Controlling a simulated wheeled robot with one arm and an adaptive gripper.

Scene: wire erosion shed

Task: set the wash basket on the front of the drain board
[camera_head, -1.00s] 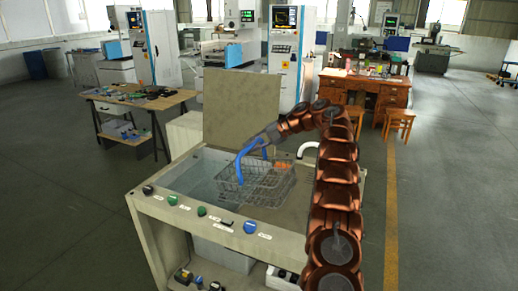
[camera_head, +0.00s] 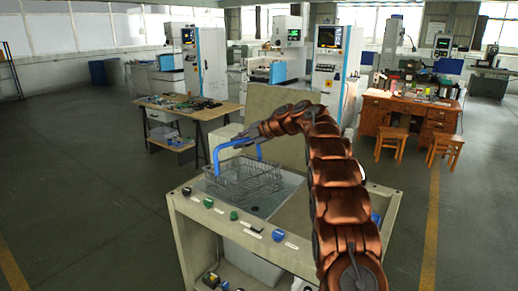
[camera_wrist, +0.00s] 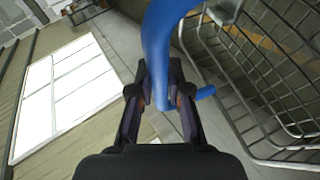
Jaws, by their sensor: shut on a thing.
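The wash basket (camera_head: 243,182) is a grey wire basket with a blue arched handle (camera_head: 222,147). My gripper (camera_head: 254,137) is shut on the handle, and the basket hangs below it, over the left part of the station's sunken basin (camera_head: 287,190). I cannot tell how far its bottom is from the surface below. In the wrist view my fingers (camera_wrist: 172,102) close around the blue handle (camera_wrist: 158,45), with the wire mesh (camera_wrist: 262,85) at the right. The pale drain board (camera_head: 301,226) seems to be the flat top right of the basin, partly hidden by my arm.
Knobs, one of them blue (camera_head: 278,235), line the station's front edge. An upright beige panel (camera_head: 273,112) stands behind the basin. A workbench (camera_head: 195,108) stands behind left, and a wooden desk (camera_head: 410,112) with stools behind right. Open floor lies left.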

